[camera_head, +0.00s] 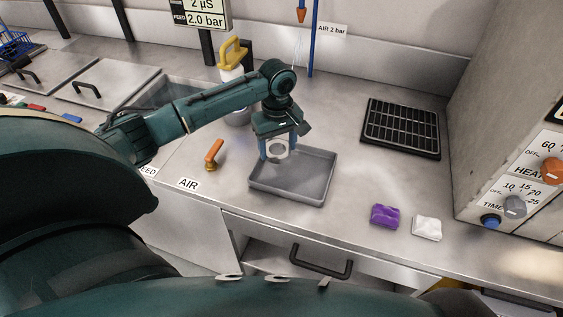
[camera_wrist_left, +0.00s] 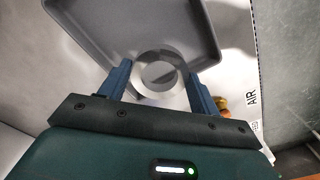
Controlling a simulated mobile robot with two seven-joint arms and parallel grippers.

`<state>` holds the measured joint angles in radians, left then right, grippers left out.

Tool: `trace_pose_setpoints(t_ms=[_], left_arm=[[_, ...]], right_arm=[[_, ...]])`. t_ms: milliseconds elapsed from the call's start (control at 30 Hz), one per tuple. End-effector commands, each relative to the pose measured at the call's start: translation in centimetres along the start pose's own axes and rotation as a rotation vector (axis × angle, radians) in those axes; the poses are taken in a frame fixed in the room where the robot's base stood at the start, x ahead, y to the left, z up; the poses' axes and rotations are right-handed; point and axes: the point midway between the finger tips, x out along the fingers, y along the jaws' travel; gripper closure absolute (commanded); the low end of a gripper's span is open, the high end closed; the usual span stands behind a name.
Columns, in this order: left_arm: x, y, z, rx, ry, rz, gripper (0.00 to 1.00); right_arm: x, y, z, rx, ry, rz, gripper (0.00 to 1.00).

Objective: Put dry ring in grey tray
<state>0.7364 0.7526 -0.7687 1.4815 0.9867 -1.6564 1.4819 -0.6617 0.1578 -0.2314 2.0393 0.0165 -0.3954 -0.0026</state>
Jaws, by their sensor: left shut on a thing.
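The ring (camera_head: 277,149) is pale and round with a wide hole, and my left gripper (camera_head: 277,153) is shut on it. In the left wrist view the ring (camera_wrist_left: 160,76) sits between the two blue fingers of the gripper (camera_wrist_left: 160,82). The grey tray (camera_head: 314,192) is square and shallow and lies on the steel bench. The gripper and ring are over the tray's far left part. In the left wrist view the tray (camera_wrist_left: 90,22) lies beyond the ring. I cannot tell whether the ring touches the tray. My right gripper is not in view.
An orange-handled air valve (camera_head: 213,154) stands left of the tray. A black slotted rack (camera_head: 401,128) lies at the back right. A purple cloth (camera_head: 384,216) and a white cloth (camera_head: 427,228) lie right of the tray. A yellow-topped bottle (camera_head: 232,62) stands behind my arm.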

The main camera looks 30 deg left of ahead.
Motion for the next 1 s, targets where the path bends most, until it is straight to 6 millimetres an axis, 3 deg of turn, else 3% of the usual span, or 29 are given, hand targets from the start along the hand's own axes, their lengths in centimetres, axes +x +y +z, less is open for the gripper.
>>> trace_pose_setpoints(t_ms=[433,800,833,1000], left_arm=[[5.0,0.0,0.0,0.0,0.001,0.001,0.7],[5.4,0.1,0.0,0.0,0.001,0.003,0.7],[5.6,0.0,0.0,0.001,0.001,0.002,0.36],[5.5,0.0,0.0,0.001,0.002,0.002,0.23]], right_arm=[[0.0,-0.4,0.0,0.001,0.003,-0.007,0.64],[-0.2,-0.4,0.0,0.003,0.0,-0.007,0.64],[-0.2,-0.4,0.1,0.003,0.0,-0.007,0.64],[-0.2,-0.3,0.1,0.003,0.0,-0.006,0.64]])
